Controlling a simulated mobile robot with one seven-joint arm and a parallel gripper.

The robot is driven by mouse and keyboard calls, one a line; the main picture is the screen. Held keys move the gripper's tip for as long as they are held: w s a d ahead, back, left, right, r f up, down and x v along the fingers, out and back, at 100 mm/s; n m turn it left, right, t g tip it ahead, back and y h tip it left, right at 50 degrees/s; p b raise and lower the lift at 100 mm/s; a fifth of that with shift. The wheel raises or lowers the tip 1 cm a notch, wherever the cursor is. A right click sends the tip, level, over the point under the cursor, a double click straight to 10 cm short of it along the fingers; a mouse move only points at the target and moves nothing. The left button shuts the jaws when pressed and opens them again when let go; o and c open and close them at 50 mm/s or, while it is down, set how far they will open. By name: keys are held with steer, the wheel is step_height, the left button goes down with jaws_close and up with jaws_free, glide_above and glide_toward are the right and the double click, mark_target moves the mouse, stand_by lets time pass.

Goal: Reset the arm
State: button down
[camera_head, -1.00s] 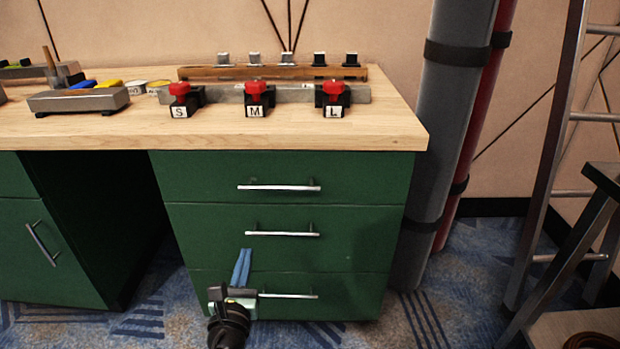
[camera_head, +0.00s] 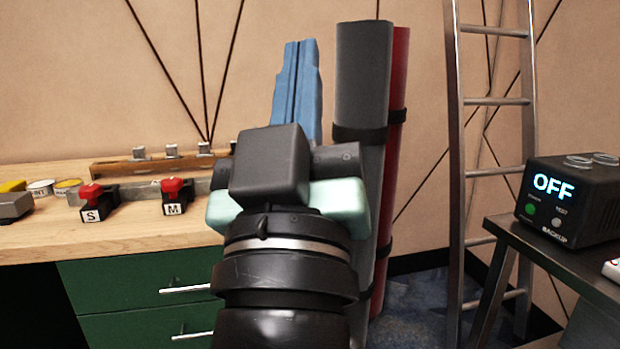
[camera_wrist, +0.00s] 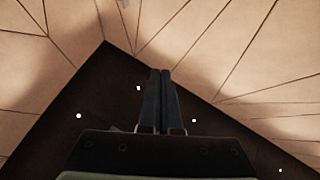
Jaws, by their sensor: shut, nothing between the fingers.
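My gripper (camera_head: 301,62) is raised high in the middle of the head view, with its blue fingers pointing up and pressed together. Nothing is between them. In the wrist view the closed fingers (camera_wrist: 161,78) point toward a dark ceiling area with small white lights and the tan walls around it. My arm and gripper hide the right end of the workbench in the head view. The gripper appears apart from the bench and the pipes behind it.
The wooden workbench (camera_head: 120,232) carries red switches S (camera_head: 92,200) and M (camera_head: 174,195). Grey pipe (camera_head: 362,80) and red pipe (camera_head: 398,90) stand behind my gripper. A ladder (camera_head: 458,150) and a dark table (camera_head: 560,262) with a backup box (camera_head: 572,205) reading OFF are right.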

steer(key=s+r+m+t+y, duration=0.1)
steer(key=s+r+m, duration=0.1)
steer(key=s+r, duration=0.25)
step_height(320, 180, up, 37)
steer(key=p, duration=3.8)
steer(key=shift+s+d, duration=0.3)
steer(key=shift+s, duration=0.05)
